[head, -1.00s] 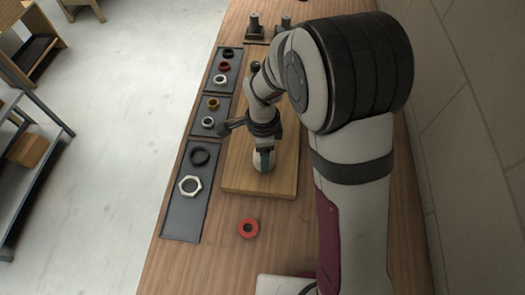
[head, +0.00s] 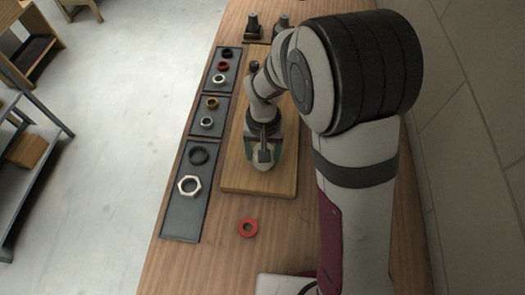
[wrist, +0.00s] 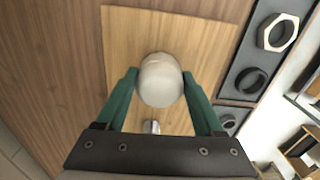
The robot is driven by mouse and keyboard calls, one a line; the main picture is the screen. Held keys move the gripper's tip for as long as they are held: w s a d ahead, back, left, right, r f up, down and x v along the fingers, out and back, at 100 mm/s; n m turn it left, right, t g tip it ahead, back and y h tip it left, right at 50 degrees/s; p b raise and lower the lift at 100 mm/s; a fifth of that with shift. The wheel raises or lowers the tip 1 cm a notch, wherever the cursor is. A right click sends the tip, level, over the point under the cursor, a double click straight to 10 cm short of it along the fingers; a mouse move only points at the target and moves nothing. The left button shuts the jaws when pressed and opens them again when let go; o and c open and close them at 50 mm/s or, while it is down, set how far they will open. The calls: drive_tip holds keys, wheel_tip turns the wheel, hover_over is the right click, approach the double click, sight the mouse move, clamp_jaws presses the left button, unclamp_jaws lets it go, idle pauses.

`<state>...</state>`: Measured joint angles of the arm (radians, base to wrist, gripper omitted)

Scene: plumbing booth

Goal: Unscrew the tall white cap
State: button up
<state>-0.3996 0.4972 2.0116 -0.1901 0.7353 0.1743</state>
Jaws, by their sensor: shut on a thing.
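The tall white cap (wrist: 160,80) shows in the wrist view as a pale rounded top between my two green fingers. My gripper (wrist: 160,88) is shut on it, with one finger against each side. In the head view my gripper (head: 263,160) points down over the front part of the wooden board (head: 236,178) and hides the cap. The thread and whatever is under the cap are hidden. A small metallic piece (wrist: 152,127) shows beside the cap in the wrist view.
Dark trays (head: 183,218) along the left edge of the bench hold several rings and nuts. Dark fittings (head: 253,27) stand at the back. A wall runs along the right.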

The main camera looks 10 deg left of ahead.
drive_tip(key=n, duration=0.2)
drive_tip(key=shift+n, duration=0.3)
drive_tip(key=o, duration=1.4)
drive_tip(key=shift+c, duration=0.2)
drive_tip(key=shift+r, duration=0.1)
drive_tip(key=shift+r, duration=2.45)
